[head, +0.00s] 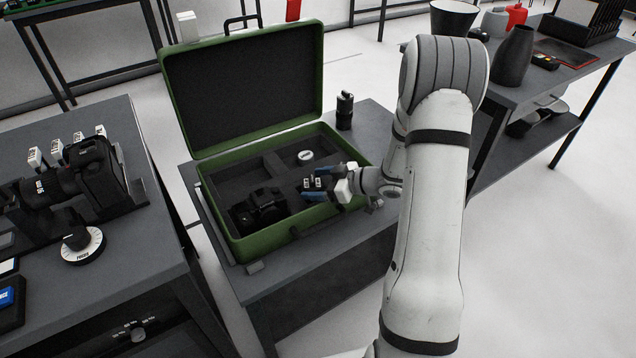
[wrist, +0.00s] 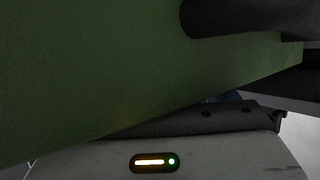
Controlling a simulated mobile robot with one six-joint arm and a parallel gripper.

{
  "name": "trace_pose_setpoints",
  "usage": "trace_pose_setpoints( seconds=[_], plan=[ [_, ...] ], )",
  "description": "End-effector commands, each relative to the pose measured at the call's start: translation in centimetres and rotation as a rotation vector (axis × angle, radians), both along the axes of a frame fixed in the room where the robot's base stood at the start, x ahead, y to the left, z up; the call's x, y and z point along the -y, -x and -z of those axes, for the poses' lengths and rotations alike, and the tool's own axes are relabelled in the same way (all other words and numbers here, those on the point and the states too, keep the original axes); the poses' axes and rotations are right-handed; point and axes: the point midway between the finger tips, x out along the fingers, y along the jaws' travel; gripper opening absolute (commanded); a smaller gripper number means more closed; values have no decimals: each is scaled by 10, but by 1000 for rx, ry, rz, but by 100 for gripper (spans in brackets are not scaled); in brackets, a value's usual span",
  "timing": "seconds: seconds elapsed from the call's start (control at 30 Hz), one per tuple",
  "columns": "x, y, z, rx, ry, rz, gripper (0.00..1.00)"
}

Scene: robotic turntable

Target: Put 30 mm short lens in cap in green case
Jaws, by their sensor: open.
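The green case (head: 236,243) stands open on a grey table, its lid tilted up at the back. A black camera (head: 259,209) lies in its front left compartment. A small round thing with a white top (head: 305,157) sits in a back right compartment; I cannot tell whether it is the 30 mm short lens in its cap. A black cylinder like a lens (head: 344,110) stands upright on the table behind the case's right side. My gripper (head: 326,184) is open over the case's right part. In the wrist view a green case surface (wrist: 90,70) fills much of the picture; the fingertips are hidden.
A left table (head: 150,225) carries a large camera with a lens, and a round dial (head: 82,245). A right table (head: 510,95) holds a dark vase (head: 513,54) and other goods. The raised lid (head: 245,88) walls off the back of the case.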

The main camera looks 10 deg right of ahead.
Motion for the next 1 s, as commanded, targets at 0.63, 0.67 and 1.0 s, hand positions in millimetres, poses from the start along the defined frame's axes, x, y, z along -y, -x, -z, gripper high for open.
trace_pose_setpoints(
  seconds=[0.63,0.67,1.0],
  plan=[
    [53,36,-28,0,0,3,79],
    [54,38,-29,0,0,1,79],
    [59,41,-30,0,0,0,79]
  ],
)
